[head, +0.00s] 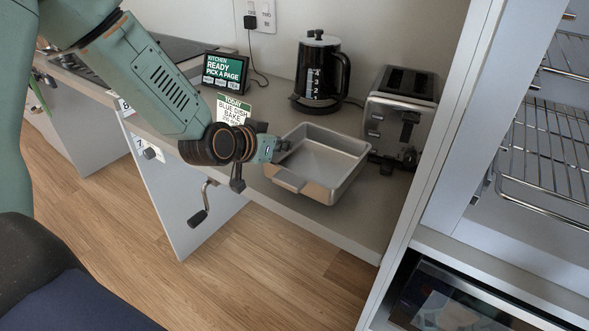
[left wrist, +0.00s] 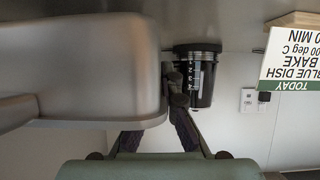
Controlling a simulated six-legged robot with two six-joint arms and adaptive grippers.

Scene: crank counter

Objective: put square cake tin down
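The square cake tin (head: 345,180) is a grey metal pan with a tab handle at its near left, in front of the toaster at the right end of the counter (head: 345,225). My left gripper (head: 280,147) is at its left rim and appears shut on it. In the left wrist view the tin (left wrist: 80,75) fills the left side, and my left gripper's fingertips (left wrist: 177,88) meet at its edge. The tin looks about level; I cannot tell whether its base touches the counter. My right gripper is not in view.
A toaster (head: 400,115) stands close behind the tin, with a kettle (head: 320,75) behind to the left. A recipe card (head: 233,110) and tablet (head: 225,72) stand left of it. A tall cabinet (head: 440,140) bounds the right. Below, a door with a crank (head: 200,215) hangs open.

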